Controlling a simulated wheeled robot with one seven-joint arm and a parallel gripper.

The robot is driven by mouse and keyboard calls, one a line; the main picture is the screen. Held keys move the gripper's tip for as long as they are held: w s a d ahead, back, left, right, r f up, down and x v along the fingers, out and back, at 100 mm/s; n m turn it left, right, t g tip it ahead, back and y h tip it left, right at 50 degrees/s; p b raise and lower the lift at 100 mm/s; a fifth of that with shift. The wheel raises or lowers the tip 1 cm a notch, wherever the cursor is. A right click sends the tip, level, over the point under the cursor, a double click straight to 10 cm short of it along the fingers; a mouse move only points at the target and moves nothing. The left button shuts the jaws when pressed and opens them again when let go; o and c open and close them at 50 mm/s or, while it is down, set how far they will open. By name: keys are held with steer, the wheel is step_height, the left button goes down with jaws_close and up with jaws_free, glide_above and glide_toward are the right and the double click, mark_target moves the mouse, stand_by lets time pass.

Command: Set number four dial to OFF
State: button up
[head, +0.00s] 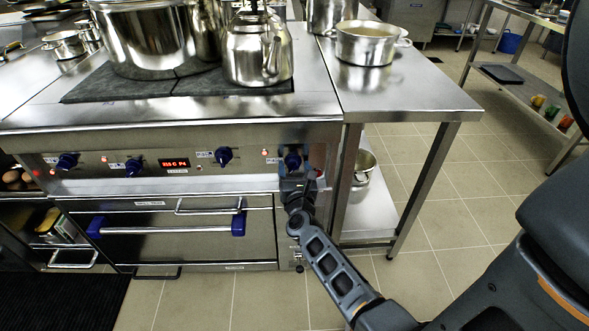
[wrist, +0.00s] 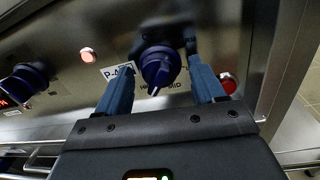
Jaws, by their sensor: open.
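The number four dial (head: 292,160) is a dark blue knob at the right end of the stove's front panel. In the wrist view the dial (wrist: 160,68) sits beside a white label that seems to read P-4. Its white pointer mark faces down and slightly left, near small lettering that includes MID; the rest is hard to read. My gripper (head: 293,172) is at this dial. In the wrist view my gripper (wrist: 160,64) is open, one blue finger on each side of the knob, with visible gaps. Any OFF mark is not legible.
Other blue dials (head: 223,155) line the panel (head: 255,175) to the left, with a red display (head: 174,163). The oven handle (head: 170,230) is below. A steel table (head: 400,95) stands right of the stove.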

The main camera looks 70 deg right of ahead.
steer(key=shift+c, duration=0.2)
steer(key=c, duration=1)
